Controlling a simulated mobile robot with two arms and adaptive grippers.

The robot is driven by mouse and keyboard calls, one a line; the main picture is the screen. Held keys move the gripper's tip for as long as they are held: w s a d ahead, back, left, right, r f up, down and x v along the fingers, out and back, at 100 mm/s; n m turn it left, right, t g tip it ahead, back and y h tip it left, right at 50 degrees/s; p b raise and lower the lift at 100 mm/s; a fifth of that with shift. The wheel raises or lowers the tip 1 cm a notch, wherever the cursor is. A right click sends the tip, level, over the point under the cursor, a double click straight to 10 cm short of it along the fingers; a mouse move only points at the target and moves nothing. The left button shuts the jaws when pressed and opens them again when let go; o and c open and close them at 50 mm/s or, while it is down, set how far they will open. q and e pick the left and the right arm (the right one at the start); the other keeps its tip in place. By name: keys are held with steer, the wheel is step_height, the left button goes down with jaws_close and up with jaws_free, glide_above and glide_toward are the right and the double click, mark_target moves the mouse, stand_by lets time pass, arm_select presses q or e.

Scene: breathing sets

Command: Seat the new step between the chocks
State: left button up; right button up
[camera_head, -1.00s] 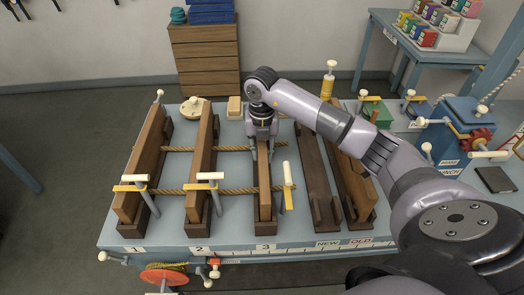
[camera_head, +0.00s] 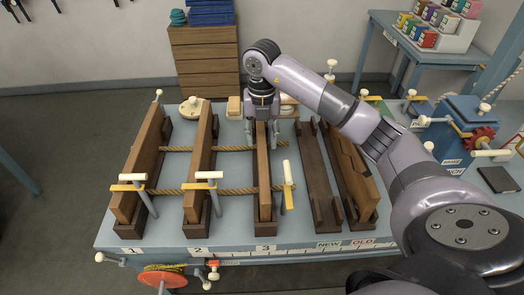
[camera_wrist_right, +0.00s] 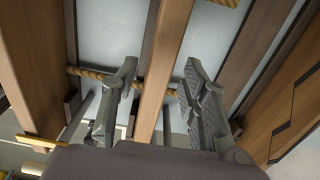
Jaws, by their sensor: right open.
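The new step (camera_head: 264,185), a plain brown plank, stands on edge in the dark chocks (camera_head: 274,215) at mark 3. It looks upright; its exact fit at the bottom is hidden. My right gripper (camera_head: 262,138) is open over its far part, one finger on each side. In the right wrist view the plank (camera_wrist_right: 163,60) runs between the spread fingers (camera_wrist_right: 160,80), with gaps on both sides. The old step (camera_head: 350,165), with a dark crack line, leans in the OLD rack. The NEW rack (camera_head: 320,180) is empty. My left gripper is not in view.
Steps 1 (camera_head: 135,180) and 2 (camera_head: 198,165) have yellow bars across them. At mark 3 the yellow latch (camera_head: 289,175) stands upright beside the plank. Two ropes (camera_head: 235,191) cross between the steps. A blue winch (camera_head: 455,130) stands at right.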

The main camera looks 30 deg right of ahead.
step_height(320, 180, up, 7)
steer(key=shift+f, duration=0.2)
stand_by(0.5)
